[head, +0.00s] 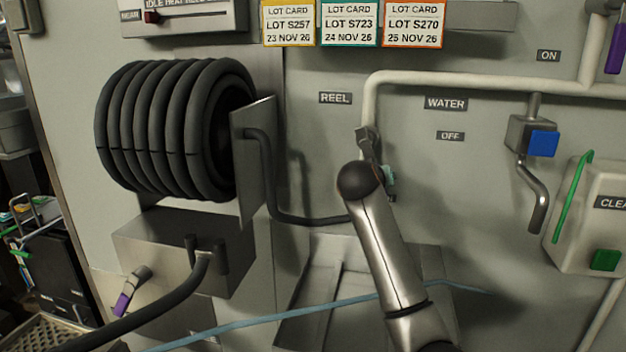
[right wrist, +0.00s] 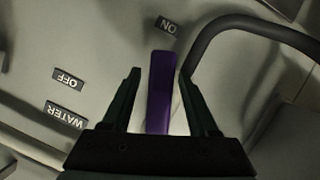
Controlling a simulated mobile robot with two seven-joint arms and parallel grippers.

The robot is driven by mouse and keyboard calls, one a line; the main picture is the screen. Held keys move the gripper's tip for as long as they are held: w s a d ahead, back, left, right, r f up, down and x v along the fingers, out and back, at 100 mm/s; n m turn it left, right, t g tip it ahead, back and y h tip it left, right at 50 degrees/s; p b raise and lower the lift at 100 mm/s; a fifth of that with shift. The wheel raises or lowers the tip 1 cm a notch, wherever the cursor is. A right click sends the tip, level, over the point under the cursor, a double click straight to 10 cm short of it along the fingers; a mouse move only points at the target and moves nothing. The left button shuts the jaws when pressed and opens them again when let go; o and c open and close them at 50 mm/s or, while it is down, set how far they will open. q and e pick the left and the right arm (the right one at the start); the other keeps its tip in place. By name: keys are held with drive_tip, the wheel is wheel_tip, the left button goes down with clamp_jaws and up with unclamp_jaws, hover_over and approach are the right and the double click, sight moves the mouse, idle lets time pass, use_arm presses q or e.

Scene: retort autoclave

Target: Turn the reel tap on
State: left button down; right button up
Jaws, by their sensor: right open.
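The reel tap (head: 367,142) is on the white pipe below the REEL label (head: 335,98) in the head view. Only its grey metal upper part shows there; my right arm hides the rest. In the right wrist view the tap's purple lever (right wrist: 160,88) stands between the two dark fingers of my right gripper (right wrist: 162,75). The gripper is open, with a visible gap on each side of the lever. The lever's end points toward the ON label (right wrist: 168,25); the OFF label (right wrist: 68,80) is off to the left. My left gripper is not in view.
A black hose reel (head: 175,130) with a metal side plate (head: 252,160) stands left of the tap. A blue-handled valve (head: 542,143) and a pale box (head: 590,225) are to the right. A light blue hose (head: 250,321) crosses below.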

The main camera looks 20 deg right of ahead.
drive_tip(key=b+v, duration=0.1)
drive_tip(key=v, duration=1)
drive_tip(key=shift+f, duration=0.1)
